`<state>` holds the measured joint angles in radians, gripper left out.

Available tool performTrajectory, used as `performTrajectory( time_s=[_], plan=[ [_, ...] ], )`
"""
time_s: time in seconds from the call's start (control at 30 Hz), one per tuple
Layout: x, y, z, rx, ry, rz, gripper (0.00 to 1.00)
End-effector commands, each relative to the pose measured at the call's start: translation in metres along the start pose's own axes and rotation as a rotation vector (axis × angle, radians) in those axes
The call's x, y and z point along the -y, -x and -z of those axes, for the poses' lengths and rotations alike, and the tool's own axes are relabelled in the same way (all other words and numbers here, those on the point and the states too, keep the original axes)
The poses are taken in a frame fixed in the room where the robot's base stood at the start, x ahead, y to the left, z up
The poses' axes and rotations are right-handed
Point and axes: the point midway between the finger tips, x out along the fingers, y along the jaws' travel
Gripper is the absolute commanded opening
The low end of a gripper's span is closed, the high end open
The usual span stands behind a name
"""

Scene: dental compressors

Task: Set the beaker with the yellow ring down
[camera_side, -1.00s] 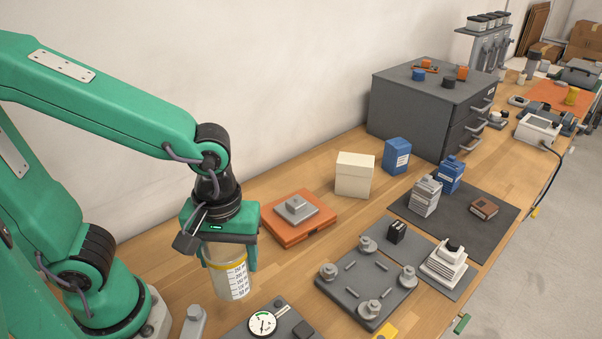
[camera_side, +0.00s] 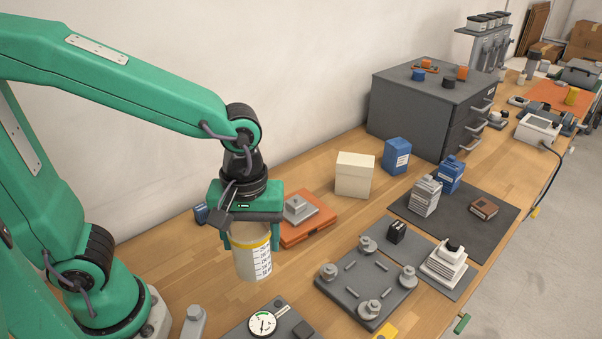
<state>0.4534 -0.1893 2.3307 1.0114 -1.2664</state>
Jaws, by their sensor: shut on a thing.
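The beaker with the yellow ring (camera_side: 253,261) is a pale cylinder with a printed scale on its side and a yellow band near its upper part. My green gripper (camera_side: 250,236) is shut on it from above, with a finger on either side. The beaker hangs upright at the left centre of the wooden bench (camera_side: 190,277), in front of the orange plate. I cannot tell whether its base touches the bench. Its top is hidden under the gripper.
An orange plate with a grey block (camera_side: 304,236) lies just behind the beaker. A grey bolted plate (camera_side: 365,289) is to the right, and a dial gauge (camera_side: 262,323) is in front. A small blue item (camera_side: 201,214) is behind my gripper. Bare wood lies left of the beaker.

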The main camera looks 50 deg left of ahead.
Motion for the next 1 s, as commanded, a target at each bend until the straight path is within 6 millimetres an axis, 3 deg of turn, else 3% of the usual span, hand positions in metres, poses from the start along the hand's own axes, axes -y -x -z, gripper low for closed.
performTrajectory(
  time_s=[0.5, 0.8, 1.0],
  plan=[
    [-0.072, 0.018, 0.112, 0.003, 0.144, 0.001, 0.41],
    [-0.094, 0.016, 0.191, 0.004, 0.227, -0.002, 0.41],
    [-0.098, 0.009, 0.247, 0.005, 0.281, -0.002, 0.41]
  ],
)
